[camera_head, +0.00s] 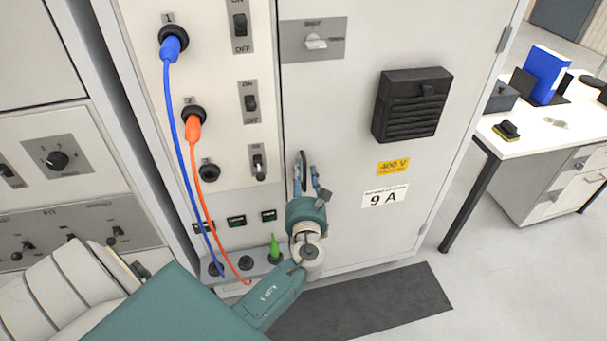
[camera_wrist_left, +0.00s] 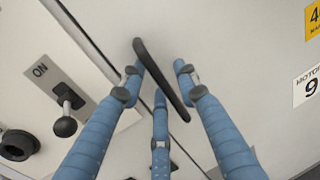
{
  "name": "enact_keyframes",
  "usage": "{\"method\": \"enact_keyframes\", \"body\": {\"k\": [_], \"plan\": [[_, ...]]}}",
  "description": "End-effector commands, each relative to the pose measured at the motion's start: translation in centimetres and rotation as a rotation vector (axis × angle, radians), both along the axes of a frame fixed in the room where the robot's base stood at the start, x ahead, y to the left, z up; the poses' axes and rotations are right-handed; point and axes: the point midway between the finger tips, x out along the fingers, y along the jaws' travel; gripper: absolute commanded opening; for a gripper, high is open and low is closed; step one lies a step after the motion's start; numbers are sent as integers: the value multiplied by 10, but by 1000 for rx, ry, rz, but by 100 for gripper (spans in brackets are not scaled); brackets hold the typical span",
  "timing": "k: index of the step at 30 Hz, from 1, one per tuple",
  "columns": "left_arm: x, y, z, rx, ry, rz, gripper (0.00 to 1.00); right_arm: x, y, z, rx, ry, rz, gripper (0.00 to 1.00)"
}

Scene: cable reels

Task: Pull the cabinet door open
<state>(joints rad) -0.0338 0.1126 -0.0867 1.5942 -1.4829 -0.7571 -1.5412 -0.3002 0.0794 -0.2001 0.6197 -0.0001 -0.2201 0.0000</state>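The cabinet door (camera_head: 345,150) is the pale panel right of the switch column, and it looks closed. It carries a black vent box, a yellow 400 V label and a 9 A label. Its dark bar handle (camera_wrist_left: 160,75) runs diagonally in the left wrist view. My left gripper (camera_head: 308,170) is at the handle, by the door's left edge. In the left wrist view its blue fingers (camera_wrist_left: 158,80) stand spread, with the handle between them. A gap shows between the right finger and the bar; contact of the left finger is unclear. My right gripper is out of view.
Blue (camera_head: 173,100) and orange (camera_head: 197,160) cables hang from the panel left of the door. A dark mat (camera_head: 370,305) lies on the floor before the cabinet. A white desk (camera_head: 540,130) stands at the right, with clear floor between.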

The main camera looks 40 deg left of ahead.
Motion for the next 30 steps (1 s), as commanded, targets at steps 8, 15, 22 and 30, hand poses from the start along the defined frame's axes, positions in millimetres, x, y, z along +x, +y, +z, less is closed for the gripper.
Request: {"method": "enact_keyframes", "body": {"k": [8,15,22,30], "plan": [[0,0,0,0,0,-1,0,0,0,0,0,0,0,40],[-1,-2,0,-1,1,-1,0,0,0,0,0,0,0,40],[-11,-17,0,-1,2,-3,0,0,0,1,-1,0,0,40],[-40,-65,-2,-5,3,-6,0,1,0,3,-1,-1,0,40]]}}
